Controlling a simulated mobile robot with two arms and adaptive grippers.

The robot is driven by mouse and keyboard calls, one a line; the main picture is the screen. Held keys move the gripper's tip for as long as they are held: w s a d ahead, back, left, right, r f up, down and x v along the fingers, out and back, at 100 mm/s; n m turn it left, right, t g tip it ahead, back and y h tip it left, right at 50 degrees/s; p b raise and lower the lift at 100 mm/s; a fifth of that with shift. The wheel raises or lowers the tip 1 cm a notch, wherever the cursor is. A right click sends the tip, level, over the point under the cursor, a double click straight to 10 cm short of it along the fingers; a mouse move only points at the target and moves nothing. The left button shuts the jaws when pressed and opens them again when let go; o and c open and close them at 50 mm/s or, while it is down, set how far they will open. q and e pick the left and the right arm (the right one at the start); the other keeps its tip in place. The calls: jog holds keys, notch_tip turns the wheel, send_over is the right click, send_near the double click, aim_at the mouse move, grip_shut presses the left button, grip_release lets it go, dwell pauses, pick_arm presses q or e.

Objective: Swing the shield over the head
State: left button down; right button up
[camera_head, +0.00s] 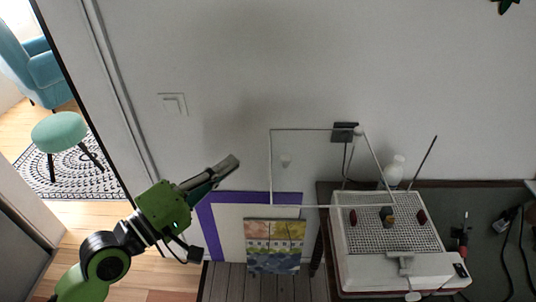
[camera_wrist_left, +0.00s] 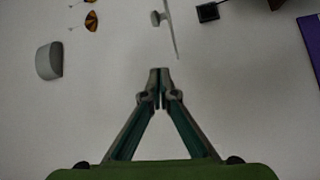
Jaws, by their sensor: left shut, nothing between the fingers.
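The shield (camera_head: 318,168) appears as a clear panel with a thin pale rim, standing out to the left of the white machine (camera_head: 400,268). A small dark block with an orange part (camera_head: 387,216), perhaps the head, sits on the machine's perforated bed. My left gripper (camera_head: 232,165) is shut and empty, left of the shield and apart from it. My right gripper is out of view.
The machine stands on a dark table (camera_head: 490,205) against a white wall. A white bottle (camera_head: 394,170) stands behind it, and tools and cables lie to its right. A purple-edged board (camera_head: 207,222) and a colourful calendar (camera_head: 274,245) are below the shield. A doorway opens at left.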

aim_at(272, 155)
pick_arm(q)
jog(key=w+d+p, duration=0.1)
jog(key=d, duration=0.2)
jog(key=w+d+p, duration=0.1)
jog(key=d+p, duration=0.1)
jog(key=d, duration=0.1)
jog(key=w+d+p, duration=0.1)
jog(key=d+p, duration=0.1)
jog(key=shift+w+d+r, duration=0.15)
jog(key=shift+w+d, duration=0.15)
jog(key=shift+d, duration=0.1)
jog(key=shift+w, duration=0.15)
